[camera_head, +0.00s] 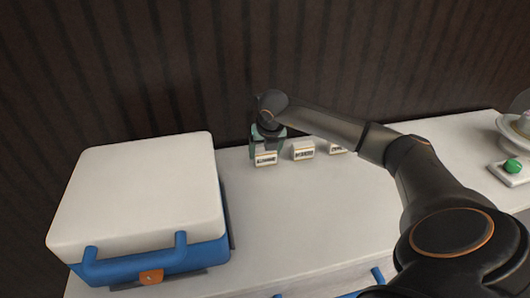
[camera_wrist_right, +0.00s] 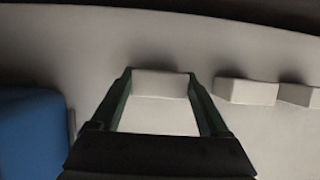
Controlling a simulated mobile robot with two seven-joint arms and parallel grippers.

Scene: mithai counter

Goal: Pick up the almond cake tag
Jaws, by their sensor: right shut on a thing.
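Three small cream tags with dark lettering stand in a row near the back edge of the white counter; the lettering is too small to read surely. My right gripper (camera_head: 267,146) is at the leftmost tag (camera_head: 265,159). In the right wrist view this tag (camera_wrist_right: 160,84) sits between the two fingers of the gripper (camera_wrist_right: 160,88), which are shut on its sides. It appears upright at counter level; I cannot tell whether it is clear of the surface. The middle tag (camera_head: 303,151) and the right tag (camera_head: 337,149) stand apart to its right. My left gripper is not in view.
A cooler box with a white lid (camera_head: 142,190) and blue body stands on the left of the counter (camera_head: 290,215). A dish with a green round thing (camera_head: 512,166) is at the far right. A dark ribbed wall (camera_head: 330,60) rises behind. The counter front is clear.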

